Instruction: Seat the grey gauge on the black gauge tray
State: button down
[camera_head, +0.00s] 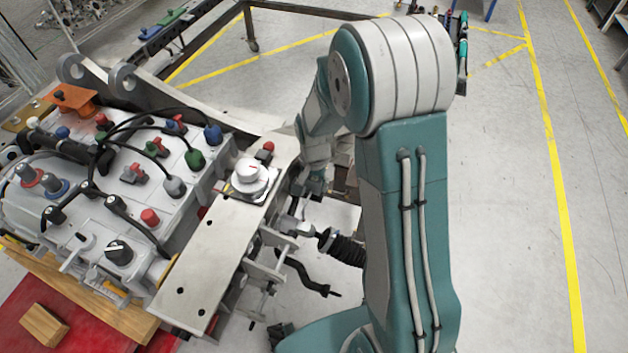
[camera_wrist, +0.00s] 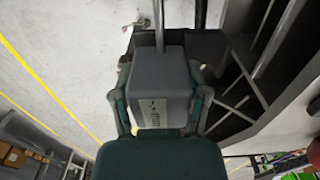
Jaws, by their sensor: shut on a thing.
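The grey gauge (camera_wrist: 158,82) is a boxy block with a thin rod rising from its top. In the wrist view my gripper (camera_wrist: 160,98) is shut on it, one finger against each side. A dark, flat-walled part (camera_wrist: 208,46), which looks like the black gauge tray, shows behind and to both sides of the gauge. The gauge overlaps it in the picture, and I cannot tell whether they touch. In the head view my arm hides most of the gripper area, beside the right edge of the chassis plate.
The chassis plate (camera_head: 203,262) carries a white round dial (camera_head: 250,174) near its upper end. A console (camera_head: 130,190) with knobs and cables stands to its left. A black ribbed part (camera_head: 343,246) juts out below my wrist. The floor at right is clear.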

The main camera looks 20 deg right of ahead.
jog(key=shift+f, duration=0.75)
grip_release()
dwell(0.4)
jog(key=shift+r, duration=3.5)
